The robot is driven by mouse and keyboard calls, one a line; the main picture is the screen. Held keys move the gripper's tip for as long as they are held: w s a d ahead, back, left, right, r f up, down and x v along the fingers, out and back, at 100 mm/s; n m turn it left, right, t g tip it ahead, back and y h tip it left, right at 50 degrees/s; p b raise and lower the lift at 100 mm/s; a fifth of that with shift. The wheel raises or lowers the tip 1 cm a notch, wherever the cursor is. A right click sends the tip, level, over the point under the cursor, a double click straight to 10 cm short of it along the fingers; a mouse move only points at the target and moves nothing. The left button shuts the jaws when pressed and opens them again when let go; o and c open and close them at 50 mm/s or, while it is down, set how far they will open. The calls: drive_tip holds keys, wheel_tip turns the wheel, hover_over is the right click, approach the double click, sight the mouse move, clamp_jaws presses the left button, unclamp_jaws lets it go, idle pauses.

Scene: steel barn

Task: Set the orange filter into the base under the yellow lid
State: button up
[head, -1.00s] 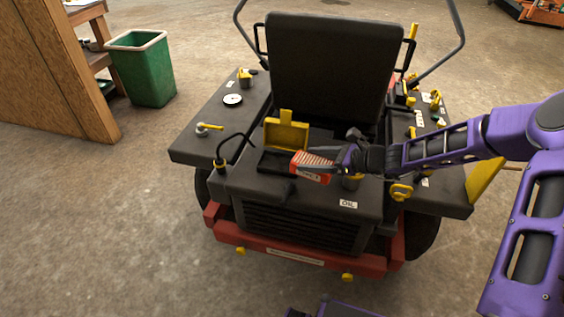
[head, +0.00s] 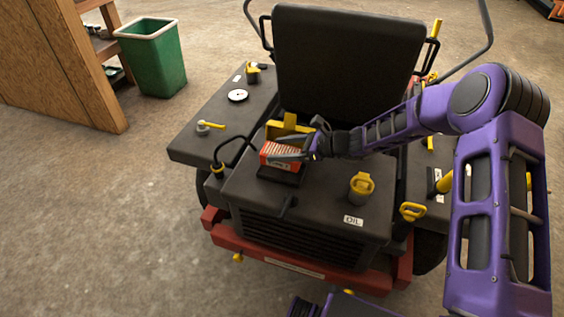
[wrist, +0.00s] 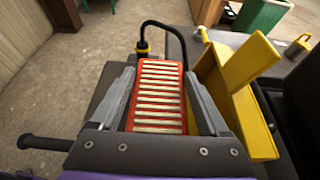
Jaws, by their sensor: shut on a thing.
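The orange filter (head: 281,155), a flat block with pale pleats, is between the fingers of my gripper (head: 292,152) in the head view. In the wrist view the filter (wrist: 160,98) lies lengthwise between both fingers of my gripper (wrist: 160,95), which is shut on it. The yellow lid (head: 289,126) stands open behind the filter; in the wrist view the lid (wrist: 242,85) is to the right, close to the finger. I cannot tell whether the filter touches the base.
A bent black hose (head: 236,143) rises just left of the base. A yellow oil cap (head: 361,185) stands to its right, and a tall black seat back (head: 345,60) behind. A green bin (head: 152,60) stands far left.

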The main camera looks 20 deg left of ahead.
drive_tip(key=shift+f+b, duration=0.3)
drive_tip(key=shift+f, duration=1.9)
drive_tip(key=shift+f, duration=0.2)
drive_tip(key=o, duration=1.3)
drive_tip(key=shift+c, duration=0.2)
drive_tip(key=shift+r, duration=0.25)
drive_tip(key=p+v, duration=0.1)
drive_tip(key=v, duration=0.9)
drive_tip(key=shift+w+d+r, duration=0.1)
drive_tip(key=shift+d+r, duration=0.05)
drive_tip(key=shift+d, duration=0.15)
drive_tip(key=shift+d+r, duration=0.2)
drive_tip(key=shift+d, duration=0.45)
